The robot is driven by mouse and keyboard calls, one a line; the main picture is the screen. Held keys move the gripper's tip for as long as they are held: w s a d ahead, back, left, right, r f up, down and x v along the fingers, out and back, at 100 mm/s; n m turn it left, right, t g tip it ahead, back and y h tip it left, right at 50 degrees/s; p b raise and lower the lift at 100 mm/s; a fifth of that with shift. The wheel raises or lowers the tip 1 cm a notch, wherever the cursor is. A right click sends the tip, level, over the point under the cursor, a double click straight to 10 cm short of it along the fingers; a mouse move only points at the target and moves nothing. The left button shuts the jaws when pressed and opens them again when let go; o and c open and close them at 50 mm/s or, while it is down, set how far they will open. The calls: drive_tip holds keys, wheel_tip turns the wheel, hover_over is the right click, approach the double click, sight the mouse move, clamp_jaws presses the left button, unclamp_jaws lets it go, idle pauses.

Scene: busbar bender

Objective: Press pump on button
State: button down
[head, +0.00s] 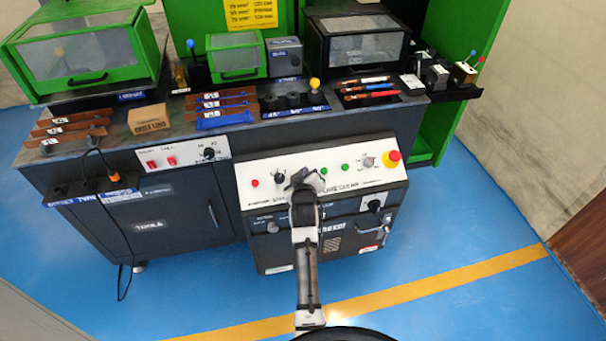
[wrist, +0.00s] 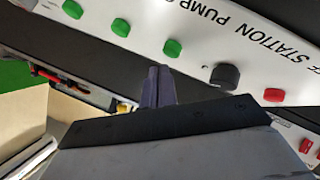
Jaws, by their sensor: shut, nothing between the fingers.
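The white control panel (head: 240,170) on the front machine carries a row of buttons and knobs. In the wrist view it appears upside down, with the lettering "STATION PUMP" (wrist: 235,25) partly cut off. A green button (wrist: 172,48) sits just beyond my fingertips, with two more green buttons (wrist: 121,27) (wrist: 72,9) to its left. A black knob (wrist: 224,76) and a red button (wrist: 274,95) are to its right. My gripper (wrist: 160,69) is shut and empty; contact with the panel cannot be told. In the head view, my gripper (head: 298,178) hides part of the button row.
A red emergency stop (head: 391,156) on a yellow base is at the panel's right end, beside a knob (head: 369,161). A smaller panel with red switches (head: 152,164) is to the left. Bars and tool blocks cover the bench behind. Blue floor lies in front.

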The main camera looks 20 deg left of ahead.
drive_tip(key=shift+f, duration=0.1)
idle(0.3)
drive_tip(key=shift+w+a+f+b, duration=0.15)
drive_tip(key=shift+f+b, duration=0.15)
drive_tip(key=shift+w+a+f+b, duration=0.1)
drive_tip(key=shift+w+f+b, duration=0.1)
drive_tip(key=shift+f+b, duration=0.25)
idle(0.8)
drive_tip(key=shift+r, duration=0.1)
drive_tip(key=shift+s+d+r+p, duration=0.25)
drive_tip(key=shift+s+r+p, duration=0.1)
drive_tip(key=shift+r+p, duration=0.5)
drive_tip(key=shift+f, duration=0.15)
drive_tip(key=r+p, duration=0.1)
drive_tip(key=s+r+p, duration=0.1)
drive_tip(key=r+p, duration=0.1)
drive_tip(key=s+d+r+p, duration=0.1)
drive_tip(key=p, duration=0.1)
drive_tip(key=shift+d+r, duration=0.1)
drive_tip(key=shift+r, duration=0.2)
